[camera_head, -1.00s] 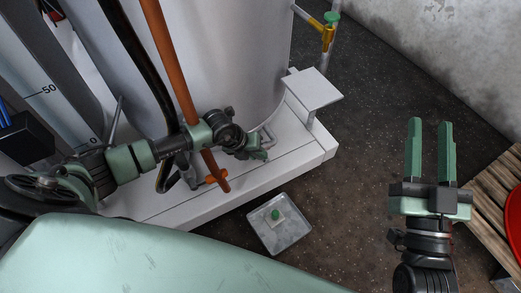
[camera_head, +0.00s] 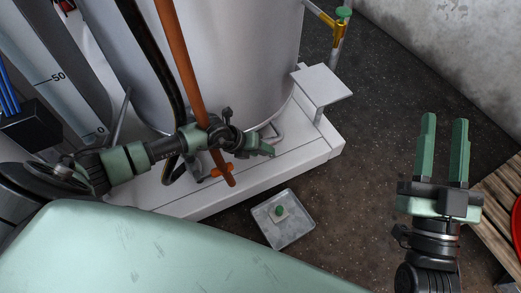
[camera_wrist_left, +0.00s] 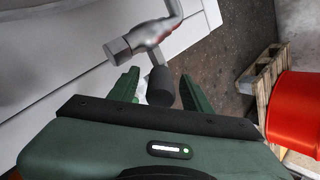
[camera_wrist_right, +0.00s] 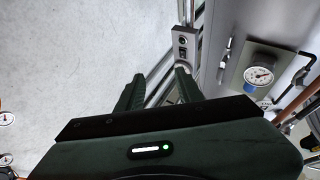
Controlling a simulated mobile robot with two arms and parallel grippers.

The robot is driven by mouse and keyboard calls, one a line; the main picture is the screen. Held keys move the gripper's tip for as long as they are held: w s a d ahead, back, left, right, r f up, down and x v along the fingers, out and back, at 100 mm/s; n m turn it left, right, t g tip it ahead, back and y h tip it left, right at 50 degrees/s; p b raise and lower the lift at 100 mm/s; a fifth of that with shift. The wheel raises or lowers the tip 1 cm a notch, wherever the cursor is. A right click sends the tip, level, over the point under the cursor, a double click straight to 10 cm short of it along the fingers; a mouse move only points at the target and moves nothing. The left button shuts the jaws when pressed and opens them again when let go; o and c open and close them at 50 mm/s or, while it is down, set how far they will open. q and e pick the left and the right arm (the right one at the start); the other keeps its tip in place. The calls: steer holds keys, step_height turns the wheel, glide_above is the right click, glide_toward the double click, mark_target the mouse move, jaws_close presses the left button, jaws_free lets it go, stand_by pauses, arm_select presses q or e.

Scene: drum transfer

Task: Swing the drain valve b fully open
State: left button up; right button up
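In the left wrist view a grey metal pipe fitting (camera_wrist_left: 150,38), likely the drain valve, ends in a dark cylindrical piece (camera_wrist_left: 160,86). That dark piece shows between the two green fingers of my left gripper (camera_wrist_left: 160,92), which stand apart; contact cannot be told. In the head view my left gripper (camera_head: 262,148) is low at the tank's base, beside a bent grey pipe (camera_head: 276,133), and its arm hides part of the fitting. No label marks which valve is b. My right gripper (camera_head: 445,150) is open and empty, held over the floor at the right.
The large pale tank (camera_head: 235,60) stands on a white plinth (camera_head: 300,158). An orange pipe (camera_head: 180,60) crosses my left arm. A square tray (camera_head: 290,232) lies on the floor. A pallet (camera_head: 497,205) with a red drum (camera_head: 516,222) is at right. Dark floor between is clear.

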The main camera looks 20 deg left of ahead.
arm_select(q)
steer(key=shift+r, duration=0.2)
steer(key=p+v, duration=0.1)
steer(key=v, duration=0.2)
steer(key=shift+s+a+r+p, duration=0.1)
steer(key=shift+r+p, duration=0.05)
steer(key=shift+p, duration=0.25)
steer(key=shift+p+v, duration=0.7)
steer(key=shift+v, duration=1.35)
arm_select(e)
step_height(320, 180, down, 14)
steer(key=d+g+h, duration=0.2)
steer(key=g+h, duration=0.1)
steer(key=g, duration=0.5)
steer(key=shift+f+g, duration=0.2)
steer(key=shift+g, duration=0.1)
